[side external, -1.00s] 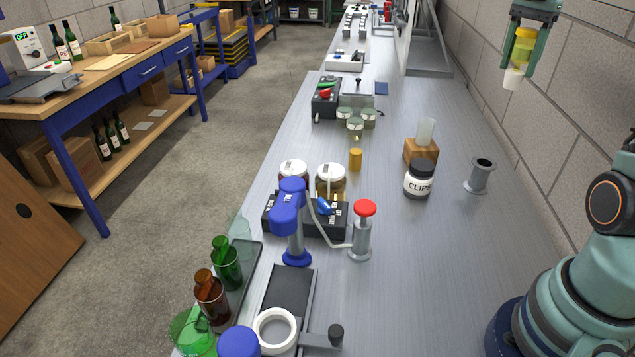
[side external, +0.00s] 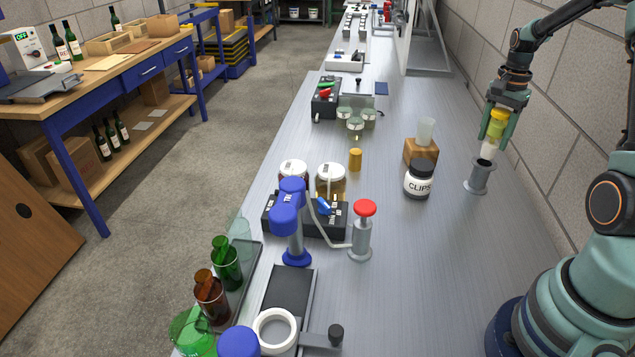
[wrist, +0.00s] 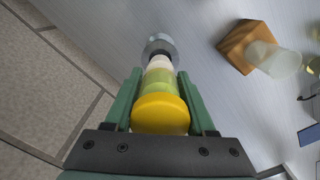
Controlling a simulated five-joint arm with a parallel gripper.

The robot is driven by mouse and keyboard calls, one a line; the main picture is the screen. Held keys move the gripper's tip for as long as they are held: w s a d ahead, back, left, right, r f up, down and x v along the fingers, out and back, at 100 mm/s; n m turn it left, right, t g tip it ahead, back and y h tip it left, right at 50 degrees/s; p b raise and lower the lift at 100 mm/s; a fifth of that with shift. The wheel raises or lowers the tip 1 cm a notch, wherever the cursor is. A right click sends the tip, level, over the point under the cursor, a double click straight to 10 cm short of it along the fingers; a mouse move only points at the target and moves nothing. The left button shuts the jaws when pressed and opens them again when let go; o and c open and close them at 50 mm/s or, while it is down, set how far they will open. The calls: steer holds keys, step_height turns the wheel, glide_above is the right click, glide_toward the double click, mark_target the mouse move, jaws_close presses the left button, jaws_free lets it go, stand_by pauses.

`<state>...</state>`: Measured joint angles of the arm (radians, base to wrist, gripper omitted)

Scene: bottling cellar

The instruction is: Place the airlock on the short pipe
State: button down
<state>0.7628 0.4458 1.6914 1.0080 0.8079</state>
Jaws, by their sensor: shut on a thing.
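The airlock (side external: 497,127) has a yellow cap, a yellow-green body and a white lower end. My gripper (side external: 497,128) is shut on it and holds it about upright. In the wrist view the airlock (wrist: 160,103) sits between the two green fingers (wrist: 157,100), yellow cap nearest the camera. The short pipe (side external: 479,177) is a grey flanged tube standing on the bench near the wall. The airlock's white end is just above the pipe's mouth; I cannot tell whether they touch. In the wrist view the pipe (wrist: 158,45) is partly hidden behind the airlock.
A wooden block (side external: 421,152) with a clear cup stands left of the pipe. The wall (side external: 560,130) is close on the right. The bench (side external: 450,270) in front of the pipe is clear.

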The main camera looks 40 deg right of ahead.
steer(key=shift+f, duration=0.75)
steer(key=shift+f, duration=0.1)
steer(key=shift+c, duration=1.2)
jaws_free()
